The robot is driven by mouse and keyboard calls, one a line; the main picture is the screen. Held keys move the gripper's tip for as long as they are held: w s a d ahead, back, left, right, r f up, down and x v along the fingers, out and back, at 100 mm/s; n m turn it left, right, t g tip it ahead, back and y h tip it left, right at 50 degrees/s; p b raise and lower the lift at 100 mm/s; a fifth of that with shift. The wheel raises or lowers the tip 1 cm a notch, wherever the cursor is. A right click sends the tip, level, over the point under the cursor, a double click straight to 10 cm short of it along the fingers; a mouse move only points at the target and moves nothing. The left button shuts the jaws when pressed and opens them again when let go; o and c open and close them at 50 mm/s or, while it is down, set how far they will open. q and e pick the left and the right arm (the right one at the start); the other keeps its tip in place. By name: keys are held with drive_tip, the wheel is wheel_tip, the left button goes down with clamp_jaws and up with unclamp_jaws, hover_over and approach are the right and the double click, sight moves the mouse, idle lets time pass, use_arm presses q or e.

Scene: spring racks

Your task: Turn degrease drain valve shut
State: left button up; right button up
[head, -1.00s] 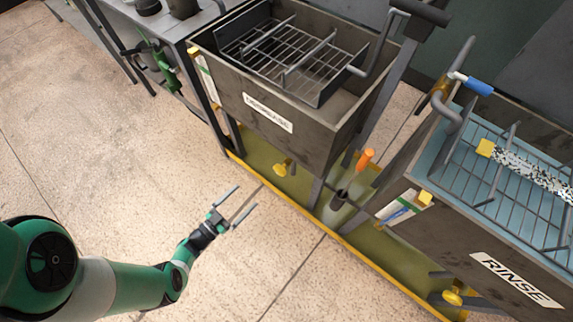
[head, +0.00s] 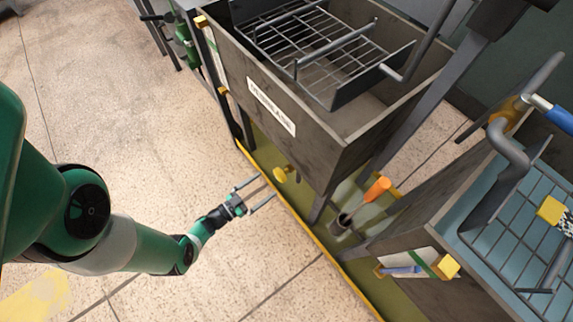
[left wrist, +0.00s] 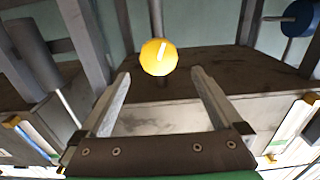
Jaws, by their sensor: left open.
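The degrease tank (head: 290,110) is a dark metal tank with a white label, standing at the upper middle of the head view. Its yellow drain valve (head: 281,174) sticks out low under the front of the tank. In the left wrist view the valve knob (left wrist: 158,58) is round and yellow with a pale bar on its face, ahead of and between the fingertips. My left gripper (head: 262,189) is open and empty, just short of the knob and apart from it. It also shows in the left wrist view (left wrist: 160,82). My right gripper is not in view.
A wire basket (head: 315,45) sits in the degrease tank. An orange-handled tool (head: 376,190) stands in a dark cup to the right. The rinse tank (head: 420,262) is further right. A yellow-edged tray (head: 325,248) lies below the tanks. The floor at left is clear.

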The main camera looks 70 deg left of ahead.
sight(286, 170)
use_arm(q)
drive_tip(key=b+x, duration=0.2)
drive_tip(key=x, duration=0.8)
drive_tip(key=shift+w, duration=0.35)
drive_tip(key=c, duration=1.3)
drive_tip(key=shift+o, duration=0.2)
